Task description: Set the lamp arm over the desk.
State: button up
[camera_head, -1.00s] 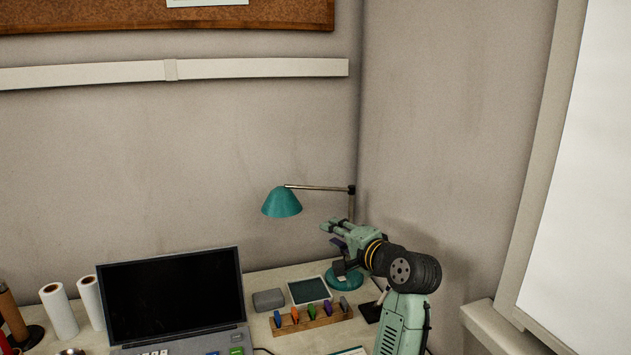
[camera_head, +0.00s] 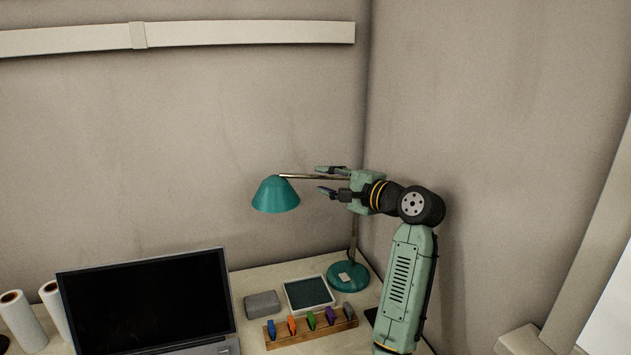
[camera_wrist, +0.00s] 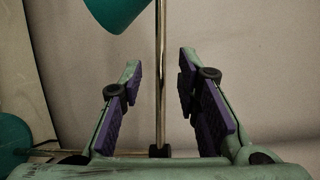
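The desk lamp has a teal shade (camera_head: 276,196), a thin metal arm (camera_head: 299,177), an upright post and a round teal base (camera_head: 348,277) on the desk (camera_head: 262,275). The shade hangs left of the post, above the desk's back part. My gripper (camera_head: 321,180) is open near the arm's hinge end, one finger above the arm and one below in the head view. In the wrist view the arm (camera_wrist: 160,50) runs between my open fingers (camera_wrist: 160,62), touching neither visibly. How deep it sits between them is unclear. My gripper hides the hinge in the head view.
A laptop (camera_head: 145,300) stands open at the left. A grey box (camera_head: 262,304), a framed dark pad (camera_head: 308,292) and a wooden rack (camera_head: 285,338) of coloured items lie below the lamp. Walls (camera_head: 200,130) close the back and right side. The air left of the shade is clear.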

aim_at(317, 178)
jog(key=shift+b+x, duration=0.3)
jog(key=shift+x, duration=2.1)
grip_shut()
